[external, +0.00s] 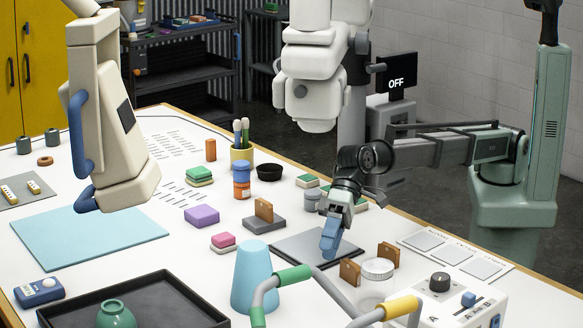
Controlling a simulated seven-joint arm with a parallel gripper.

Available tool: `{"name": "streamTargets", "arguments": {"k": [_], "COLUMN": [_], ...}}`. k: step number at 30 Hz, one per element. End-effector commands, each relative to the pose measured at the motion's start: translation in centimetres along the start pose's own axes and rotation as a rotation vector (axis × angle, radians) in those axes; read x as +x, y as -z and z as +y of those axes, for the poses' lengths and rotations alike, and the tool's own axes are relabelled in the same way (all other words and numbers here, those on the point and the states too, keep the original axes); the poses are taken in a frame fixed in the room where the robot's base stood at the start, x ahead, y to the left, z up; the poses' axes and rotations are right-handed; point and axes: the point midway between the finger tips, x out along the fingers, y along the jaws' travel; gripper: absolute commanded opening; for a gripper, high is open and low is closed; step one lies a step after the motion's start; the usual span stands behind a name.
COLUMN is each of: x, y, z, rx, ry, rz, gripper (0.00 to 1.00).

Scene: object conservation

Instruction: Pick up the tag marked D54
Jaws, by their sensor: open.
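No tag marked D54 can be read in the external view. Brown upright pieces that may be tags show in it: one (264,210) stands on a grey block (258,224), one (350,272) stands right of the dark grey pad (290,243), and another (388,256) stands just beyond that one. Their faces are too small to read. My gripper (331,248), with blue fingers, points down over the right part of the dark pad, left of the two brown pieces. It is open, and I see nothing held in it.
A light blue cup (256,275) and a clear lidded jar (376,280) stand near the gripper. A black tray (140,305) holds a green pot (116,314). Coloured blocks and a pen cup (242,157) stand behind. The light blue mat (60,235) is largely clear.

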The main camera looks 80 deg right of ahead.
Motion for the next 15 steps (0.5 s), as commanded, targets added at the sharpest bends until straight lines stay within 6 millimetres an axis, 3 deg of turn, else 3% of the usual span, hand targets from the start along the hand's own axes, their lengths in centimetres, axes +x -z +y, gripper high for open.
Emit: {"name": "streamTargets", "arguments": {"k": [3, 9, 15], "x": [0.0, -1.6, -3.7], "y": [2.0, 4.1, 5.5], "z": [2.5, 6.6, 9.2], "rx": [0.193, 0.507, 0.710], "ry": [-0.149, -0.416, -0.612], "rz": [-0.065, -0.137, -0.156], "gripper": [0.45, 0.45, 0.45]}}
